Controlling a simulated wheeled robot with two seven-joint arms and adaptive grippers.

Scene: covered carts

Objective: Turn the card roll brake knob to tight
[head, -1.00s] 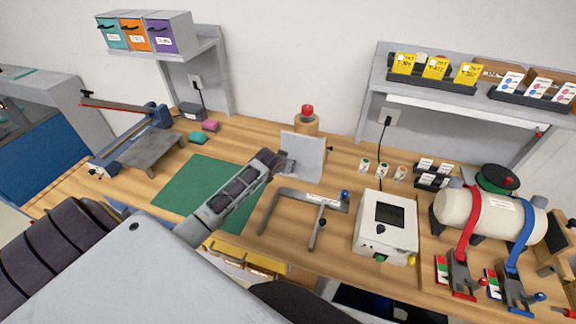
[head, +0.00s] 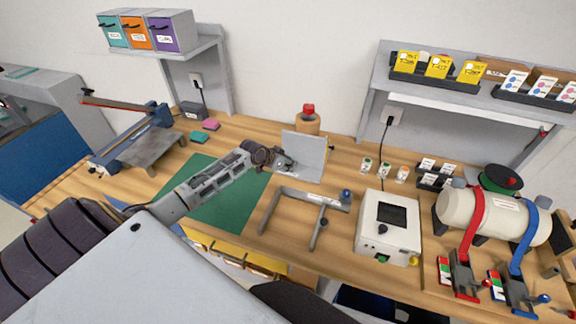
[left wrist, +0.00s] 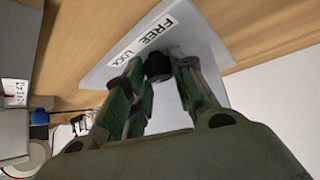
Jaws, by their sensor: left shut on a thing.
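A pale upright plate (head: 312,158) stands at the back middle of the bench. In the left wrist view this plate (left wrist: 205,48) has a label whose words look like "FREE" and "LOCK". A small black knob (left wrist: 158,66) sticks out from the plate below the label. My left gripper (head: 284,162) is at the plate's front face. In the left wrist view its fingers (left wrist: 160,82) are closed around the black knob. I cannot read the knob's setting, and the fingers hide part of it. My right gripper is not in view.
A brown roll with a red top (head: 307,120) stands behind the plate. A grey frame with a blue knob (head: 318,198) and a white box with a screen (head: 388,228) lie to the right. A green mat (head: 225,205) is below my arm.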

